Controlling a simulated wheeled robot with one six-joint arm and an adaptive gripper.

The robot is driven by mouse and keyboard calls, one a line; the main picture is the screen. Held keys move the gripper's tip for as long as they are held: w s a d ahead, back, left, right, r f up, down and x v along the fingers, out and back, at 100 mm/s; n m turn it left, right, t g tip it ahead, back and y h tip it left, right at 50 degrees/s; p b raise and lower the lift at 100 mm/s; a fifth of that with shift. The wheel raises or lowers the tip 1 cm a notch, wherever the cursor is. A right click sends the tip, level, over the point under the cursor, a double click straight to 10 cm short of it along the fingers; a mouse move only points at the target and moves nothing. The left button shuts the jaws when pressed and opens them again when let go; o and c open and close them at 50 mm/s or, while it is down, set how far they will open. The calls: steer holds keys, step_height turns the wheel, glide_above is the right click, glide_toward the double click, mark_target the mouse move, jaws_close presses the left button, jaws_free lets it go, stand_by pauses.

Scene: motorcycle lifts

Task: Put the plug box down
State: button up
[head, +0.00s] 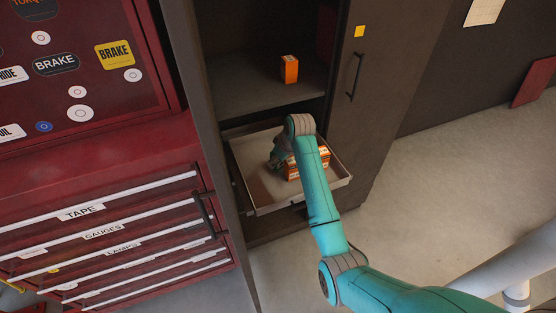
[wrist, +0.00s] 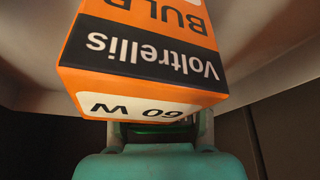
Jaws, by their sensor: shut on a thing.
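My gripper (head: 279,157) is over the pulled-out tray (head: 258,187) of the dark cabinet, partly hidden by my arm. In the wrist view, my gripper (wrist: 160,126) is shut on an orange, black and white box (wrist: 140,60). Its upside-down lettering reads "Voltrellis", "BULB" and "60 W"; I can read no plug label. The orange and white box (head: 293,171) shows beside my arm over the tray in the head view. I cannot tell whether it touches the tray floor. A smaller orange box (head: 289,69) stands upright on the shelf above.
The cabinet shelf (head: 245,94) is mostly bare. An open cabinet door (head: 377,80) stands right of the tray. A red tool chest (head: 100,180) with labelled drawers stands at the left. The floor (head: 440,175) at the right is clear.

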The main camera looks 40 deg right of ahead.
steer(key=shift+f, duration=0.1)
steer(key=o, duration=1.3)
steer(key=v, duration=1.2)
steer(key=shift+s, duration=0.1)
